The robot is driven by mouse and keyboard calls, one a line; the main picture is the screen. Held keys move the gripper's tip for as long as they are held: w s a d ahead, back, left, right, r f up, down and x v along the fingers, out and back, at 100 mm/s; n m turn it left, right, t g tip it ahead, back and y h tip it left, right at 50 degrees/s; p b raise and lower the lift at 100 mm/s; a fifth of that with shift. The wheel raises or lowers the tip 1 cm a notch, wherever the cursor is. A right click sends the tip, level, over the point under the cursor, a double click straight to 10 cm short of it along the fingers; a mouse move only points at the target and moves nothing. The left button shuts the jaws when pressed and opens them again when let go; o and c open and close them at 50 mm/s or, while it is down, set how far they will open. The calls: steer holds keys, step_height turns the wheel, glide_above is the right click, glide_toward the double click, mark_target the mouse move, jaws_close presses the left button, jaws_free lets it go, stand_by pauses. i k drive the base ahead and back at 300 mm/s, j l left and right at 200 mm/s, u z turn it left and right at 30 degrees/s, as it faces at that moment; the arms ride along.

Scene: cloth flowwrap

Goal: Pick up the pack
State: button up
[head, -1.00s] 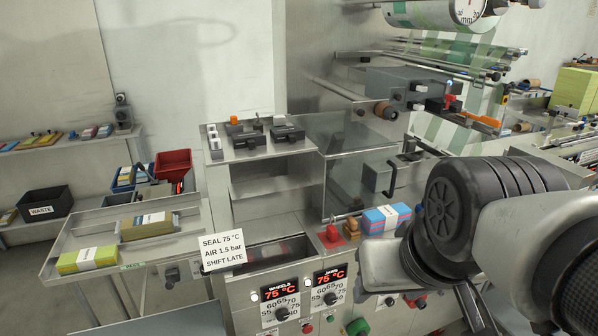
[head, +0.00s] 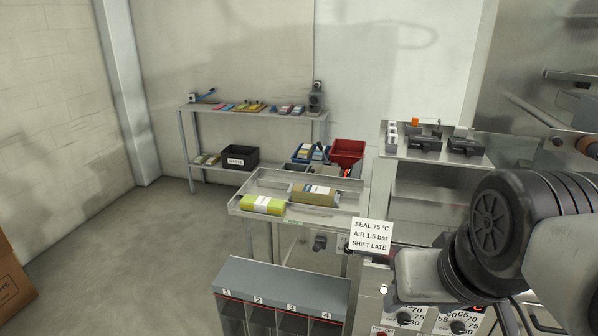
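A yellow-green pack (head: 262,205) with a white band lies at the front left of the steel tray table (head: 330,218). A brown-olive pack (head: 314,196) with a white label lies behind it to the right, apart from it. Which of them the task means cannot be told. My arm fills the right side of the head view, right of both packs and well apart from them. My gripper's fingers are not visible.
The machine (head: 425,185) is at right. Floor (head: 145,235) at left is clear, with a cardboard box (head: 12,285) at the edge.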

mark_target(305, 193)
steer(key=u, duration=0.6)
steer(key=i+j+u, duration=0.25)
steer(key=j, duration=0.2)
steer(key=i+j+u, duration=0.1)
steer(key=j+u, duration=0.15)
steer(key=j, duration=0.25)
steer(key=i+j+u, duration=0.25)
steer(key=j, duration=0.15)
steer(key=i+j+u, duration=0.35)
steer(key=i+j, duration=0.4)
steer(key=i, duration=0.3)
steer(key=i+j+u, duration=0.15)
steer(key=i, duration=0.3)
steer(key=i+l+z, duration=0.1)
steer(key=i+z, duration=0.6)
steer(key=i, duration=0.15)
steer(key=i+j+z, duration=0.2)
steer(key=i+z, duration=0.15)
steer(key=i+l+z, duration=0.1)
steer(key=i+z, duration=0.7)
steer(key=i+j+z, duration=0.25)
steer(key=i+z, duration=0.3)
steer(key=z, duration=0.25)
steer(key=i+z, duration=0.2)
steer(key=z, duration=0.25)
steer(key=i+z, duration=0.15)
steer(key=z, duration=0.25)
steer(key=i+j+z, duration=0.1)
steer(key=z, duration=0.35)
steer(key=i, duration=0.05)
